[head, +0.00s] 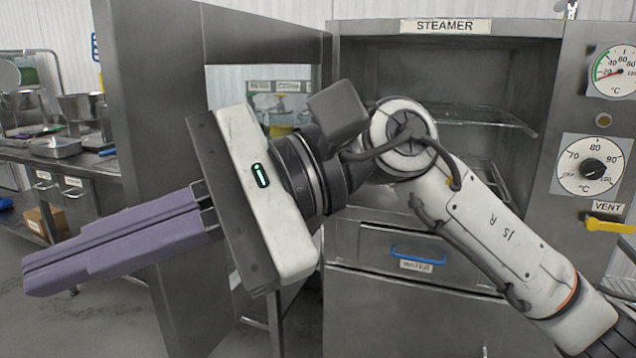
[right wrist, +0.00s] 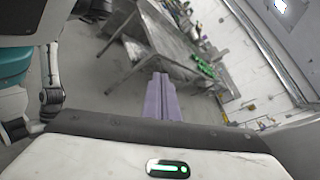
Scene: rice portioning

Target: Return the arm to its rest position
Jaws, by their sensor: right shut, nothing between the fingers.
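My right arm (head: 500,235) comes in from the lower right of the head view and reaches across the front of the steamer. My right gripper (head: 28,277) points left, its two long purple fingers lying together with nothing between them. The fingers also show in the right wrist view (right wrist: 160,80), pointing toward the floor and a metal table. My left gripper is not in view.
The steamer (head: 455,60) stands open, with wire racks inside. Its door (head: 165,70) is swung open to the left, close behind my right gripper. A drawer with a blue handle (head: 418,256) sits below. A counter (head: 85,160) with pans stands at the far left.

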